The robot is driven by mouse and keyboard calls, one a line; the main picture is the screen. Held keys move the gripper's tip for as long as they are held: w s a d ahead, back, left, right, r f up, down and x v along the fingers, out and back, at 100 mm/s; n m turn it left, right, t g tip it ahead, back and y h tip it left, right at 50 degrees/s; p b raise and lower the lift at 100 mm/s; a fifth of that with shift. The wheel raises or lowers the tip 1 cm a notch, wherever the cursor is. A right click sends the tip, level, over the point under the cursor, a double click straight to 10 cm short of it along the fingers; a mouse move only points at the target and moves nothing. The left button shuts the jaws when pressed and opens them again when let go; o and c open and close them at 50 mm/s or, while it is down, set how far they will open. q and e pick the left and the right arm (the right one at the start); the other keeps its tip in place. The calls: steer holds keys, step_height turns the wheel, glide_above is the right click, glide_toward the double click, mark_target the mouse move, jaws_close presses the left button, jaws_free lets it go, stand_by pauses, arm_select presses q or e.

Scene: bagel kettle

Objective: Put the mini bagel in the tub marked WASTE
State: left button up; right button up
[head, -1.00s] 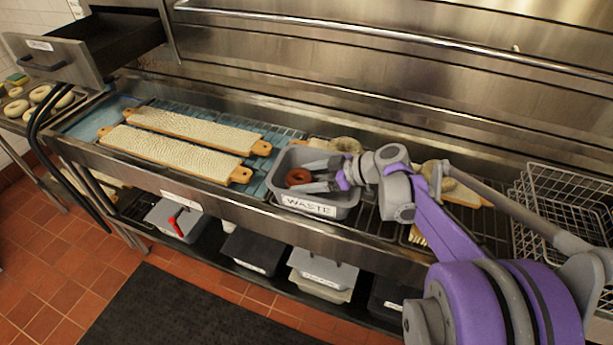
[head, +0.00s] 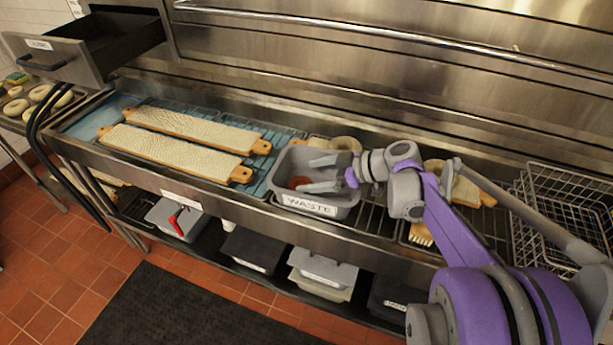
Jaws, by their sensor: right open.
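The mini bagel (head: 299,182) is a small reddish-brown ring. It lies inside the grey tub marked WASTE (head: 318,208), toward its left side, partly hidden by a gripper finger. The tub stands on the front of the steel counter. My right gripper (head: 312,174) is over the tub with its two grey fingers spread apart, and it holds nothing. The arm comes in from the right. My left gripper is not in view.
Two cloth-covered boards (head: 165,148) lie left of the tub. Pale bagels (head: 345,144) sit behind it. Wire baskets (head: 565,205) stand at the far right. Lidded tubs (head: 322,270) sit on the shelf below. An open drawer (head: 110,40) juts out at upper left.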

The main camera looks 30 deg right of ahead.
steer(key=v, duration=1)
